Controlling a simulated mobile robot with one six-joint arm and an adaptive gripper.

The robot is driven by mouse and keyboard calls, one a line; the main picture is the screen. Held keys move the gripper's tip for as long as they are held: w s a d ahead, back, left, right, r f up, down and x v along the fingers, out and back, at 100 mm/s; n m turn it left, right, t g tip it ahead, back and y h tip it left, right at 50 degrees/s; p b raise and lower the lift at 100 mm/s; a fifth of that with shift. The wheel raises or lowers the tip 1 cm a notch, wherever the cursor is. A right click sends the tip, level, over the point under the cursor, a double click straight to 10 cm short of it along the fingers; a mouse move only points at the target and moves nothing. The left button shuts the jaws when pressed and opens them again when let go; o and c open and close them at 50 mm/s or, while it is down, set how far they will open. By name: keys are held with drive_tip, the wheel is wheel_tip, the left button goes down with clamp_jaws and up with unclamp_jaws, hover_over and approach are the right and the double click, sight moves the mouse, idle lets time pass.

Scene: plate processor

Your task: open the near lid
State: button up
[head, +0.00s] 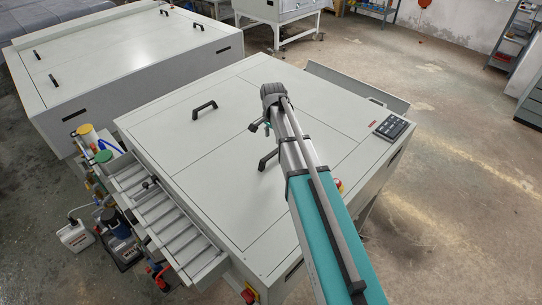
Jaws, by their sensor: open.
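The pale grey plate processor (132,118) stands in the middle of the head view with its top panels lying flat. The near lid (225,190) is shut, and its black handle (267,159) shows just left of my arm. A second black handle (204,108) sits on the farther panel. My gripper (259,127) is small in the picture and partly hidden by my arm; it is open and appears over the top, up from the near handle in the picture. I see nothing in it. Its height above the lid is hard to tell.
A slatted tray (165,217) juts from the processor's left side, with bottles and a white canister (75,236) beside it. A keypad (395,128) sits at the top's right edge. Another grey machine (110,75) stands behind left. The floor at right is clear.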

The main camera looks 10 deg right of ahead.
sight(273, 153)
drive_tip(key=shift+f+b, duration=3.7)
drive_tip(key=shift+f, duration=0.25)
